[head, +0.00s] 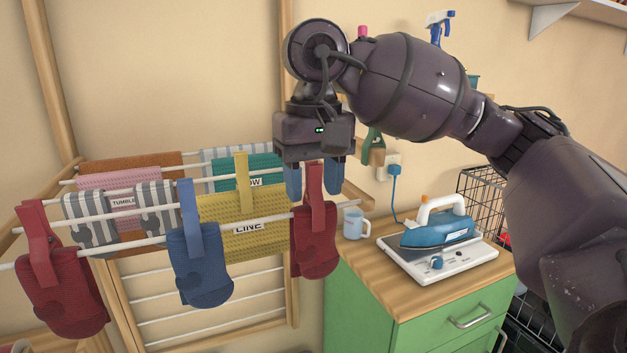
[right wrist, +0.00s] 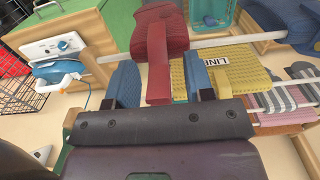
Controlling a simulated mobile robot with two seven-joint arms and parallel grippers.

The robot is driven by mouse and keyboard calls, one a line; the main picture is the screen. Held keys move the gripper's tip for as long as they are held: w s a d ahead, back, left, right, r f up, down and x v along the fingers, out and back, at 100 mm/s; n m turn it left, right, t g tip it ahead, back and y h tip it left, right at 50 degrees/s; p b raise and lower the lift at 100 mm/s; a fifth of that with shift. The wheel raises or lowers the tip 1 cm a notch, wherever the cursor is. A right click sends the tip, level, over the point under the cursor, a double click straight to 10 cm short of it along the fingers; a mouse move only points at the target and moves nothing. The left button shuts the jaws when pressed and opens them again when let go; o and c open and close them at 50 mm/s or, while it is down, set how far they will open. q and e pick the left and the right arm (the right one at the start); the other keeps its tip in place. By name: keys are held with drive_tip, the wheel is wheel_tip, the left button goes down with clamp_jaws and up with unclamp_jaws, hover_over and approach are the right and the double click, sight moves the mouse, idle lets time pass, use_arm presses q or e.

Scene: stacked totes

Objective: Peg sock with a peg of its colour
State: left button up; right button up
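A red sock (head: 314,250) hangs at the right end of the front rod, with a red peg (head: 315,182) upright on it. The sock (right wrist: 160,28) and the peg (right wrist: 157,72) also show in the right wrist view. My right gripper (head: 314,180) points down over this peg. Its two blue fingers stand on either side of the peg, with gaps visible in the right wrist view (right wrist: 160,88). A blue sock (head: 200,270) hangs with a blue peg (head: 189,207). Another red sock (head: 65,295) hangs at the left with a red peg (head: 38,240). My left gripper is out of view.
A yellow cloth (head: 215,222) labelled LINE hangs behind, near a yellow peg (head: 242,180). Grey striped cloths (head: 90,222) hang farther left. Right of the rack, a green cabinet (head: 405,325) bears an iron (head: 438,228) and a mug (head: 353,224). A wire crate (head: 480,190) stands beyond.

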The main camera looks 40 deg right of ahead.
drive_tip(key=shift+r, duration=0.1)
drive_tip(key=shift+r, duration=0.25)
wheel_tip(320, 180, up, 9)
drive_tip(key=shift+s+p, duration=0.1)
drive_tip(key=shift+p, duration=0.65)
drive_tip(key=shift+r, duration=0.55)
